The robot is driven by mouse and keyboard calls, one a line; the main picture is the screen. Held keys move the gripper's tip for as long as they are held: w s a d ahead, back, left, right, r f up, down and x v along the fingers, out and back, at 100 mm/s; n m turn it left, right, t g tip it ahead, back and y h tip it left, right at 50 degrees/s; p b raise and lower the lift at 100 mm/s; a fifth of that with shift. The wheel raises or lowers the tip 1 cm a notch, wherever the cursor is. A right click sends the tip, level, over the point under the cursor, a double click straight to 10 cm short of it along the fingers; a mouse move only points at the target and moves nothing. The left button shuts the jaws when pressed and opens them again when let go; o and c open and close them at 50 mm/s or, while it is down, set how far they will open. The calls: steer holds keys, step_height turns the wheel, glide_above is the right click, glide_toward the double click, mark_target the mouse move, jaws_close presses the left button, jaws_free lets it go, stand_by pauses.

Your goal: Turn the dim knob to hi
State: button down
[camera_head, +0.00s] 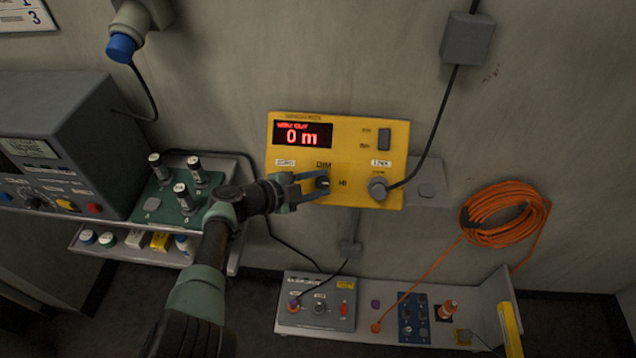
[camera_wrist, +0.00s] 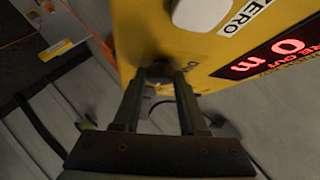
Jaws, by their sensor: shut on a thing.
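The yellow panel (camera_head: 340,150) is mounted on the wall in the middle of the head view. It has a red display reading "0 m", a label DIM and a label HI. The dim knob (camera_head: 324,183) is a small dark knob below the DIM label, left of HI. My gripper (camera_head: 318,185) reaches in from the left and is shut on the knob. In the wrist view the fingers (camera_wrist: 160,90) close around the dark knob (camera_wrist: 160,70), which they partly hide. I cannot tell which way the knob's pointer faces.
A grey plug with a cable (camera_head: 378,188) sits right of the knob, and a dark rocker switch (camera_head: 384,139) above it. A green block with knobs (camera_head: 180,200) stands left on a shelf. An orange cable coil (camera_head: 500,215) hangs right. A lower shelf holds a grey box (camera_head: 315,300).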

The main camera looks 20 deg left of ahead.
steer(key=shift+c, duration=2.2)
jaws_free()
steer(key=p+v, duration=0.5)
steer(key=v, duration=0.8)
